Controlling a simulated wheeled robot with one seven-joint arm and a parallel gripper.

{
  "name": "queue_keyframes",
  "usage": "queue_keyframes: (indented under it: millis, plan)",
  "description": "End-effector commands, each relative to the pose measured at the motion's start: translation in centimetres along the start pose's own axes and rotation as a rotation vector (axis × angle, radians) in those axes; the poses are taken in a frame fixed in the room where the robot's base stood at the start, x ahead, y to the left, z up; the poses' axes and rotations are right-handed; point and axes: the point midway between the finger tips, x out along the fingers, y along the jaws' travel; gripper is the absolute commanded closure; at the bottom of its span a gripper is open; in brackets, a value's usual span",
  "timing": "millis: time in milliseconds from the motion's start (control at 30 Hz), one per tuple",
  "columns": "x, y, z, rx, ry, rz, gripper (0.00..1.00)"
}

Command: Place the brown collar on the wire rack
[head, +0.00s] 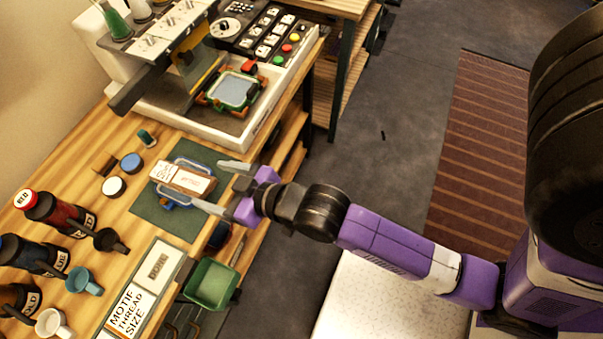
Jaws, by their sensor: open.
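A flat brown piece with white labels (192,182) lies on a blue frame on the green mat (150,210); it may be the brown collar, but I cannot tell for sure. My gripper (208,183) is open and empty, at the right edge of the mat. Its two pale fingers point left, one on each side of the piece's right end. I cannot tell their height above it. Dark wire bars, probably the wire rack (178,326), show at the bottom edge, below the green tray, and are partly cut off.
A green tray (211,284) stands at the table's right edge. Bottles, including a red one (62,213), and cups, including a blue one (82,281), stand at left. A labelled board (157,262) lies nearby. A machine with a control panel (255,35) stands at the back.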

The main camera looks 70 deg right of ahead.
Motion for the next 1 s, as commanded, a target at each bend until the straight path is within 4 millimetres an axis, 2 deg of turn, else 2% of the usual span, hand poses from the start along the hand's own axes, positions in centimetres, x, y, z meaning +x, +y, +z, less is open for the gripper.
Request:
queue_keyframes:
  millis: [67,167,300,433,600,700,833,900,1000]
  plan:
    - [-0.7,0.0,0.5,0.000,-0.002,0.000,0.24]
    - [-2.6,0.0,1.6,0.000,0.004,0.001,0.24]
    - [-7.4,0.0,3.5,0.001,0.022,0.003,0.24]
    - [-12.4,0.0,4.4,0.000,0.047,0.004,0.24]
    - [-18.6,0.0,4.2,-0.001,0.079,0.003,0.24]
    - [-21.3,0.0,3.6,-0.002,0.095,0.002,0.24]
    - [-23.5,0.0,2.9,-0.003,0.112,0.001,0.24]
    - [-24.1,0.0,2.7,-0.003,0.117,0.001,0.20]
    - [-24.5,0.0,2.5,-0.003,0.120,0.001,0.20]
